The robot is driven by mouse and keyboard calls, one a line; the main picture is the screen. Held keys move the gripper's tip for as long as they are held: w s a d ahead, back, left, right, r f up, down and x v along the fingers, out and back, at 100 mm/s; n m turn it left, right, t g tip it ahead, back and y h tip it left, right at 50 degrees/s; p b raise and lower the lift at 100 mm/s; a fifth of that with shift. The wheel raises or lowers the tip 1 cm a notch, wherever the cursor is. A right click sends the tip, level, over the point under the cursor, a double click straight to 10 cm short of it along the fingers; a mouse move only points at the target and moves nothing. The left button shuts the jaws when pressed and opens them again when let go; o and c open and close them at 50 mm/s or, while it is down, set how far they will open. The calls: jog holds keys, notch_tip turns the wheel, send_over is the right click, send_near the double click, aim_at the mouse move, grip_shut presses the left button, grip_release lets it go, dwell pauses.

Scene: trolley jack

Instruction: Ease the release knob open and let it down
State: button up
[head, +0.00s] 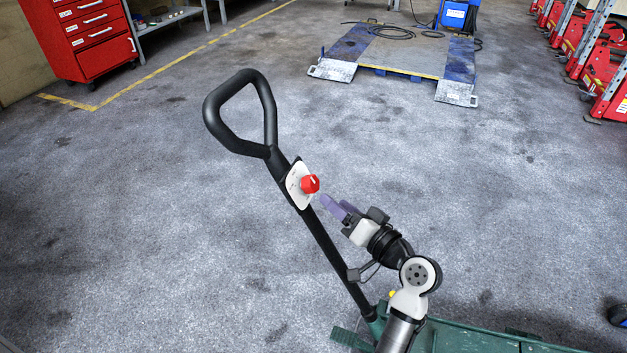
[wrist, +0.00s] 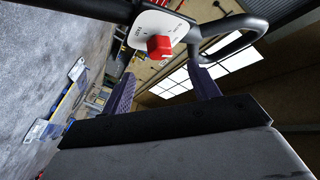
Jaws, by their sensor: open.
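The red release knob (head: 310,184) sits on a white plate (head: 297,186) fixed to the black handle shaft of the trolley jack. The handle (head: 319,235) leans up to the left and ends in a black loop grip (head: 207,112). My gripper (head: 333,206) is just below and right of the knob, pointing at it, empty. In the wrist view the knob (wrist: 159,46) is beyond my gripper (wrist: 165,85), between the two spread purple fingers and apart from them. The green jack body (head: 475,338) shows at the bottom edge.
The grey floor around the handle is clear. A low blue lift platform (head: 405,55) with a cable on it stands at the back. A red tool cabinet (head: 85,38) is at the back left, and red equipment (head: 610,75) lines the right.

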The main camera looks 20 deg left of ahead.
aim_at(316, 187)
jog(key=p+x, duration=0.1)
jog(key=x, duration=0.8)
jog(key=shift+p, duration=0.35)
jog(key=c, duration=1)
jog(key=shift+b, duration=0.3)
jog(key=shift+f+b, duration=0.15)
jog(key=shift+b, duration=0.2)
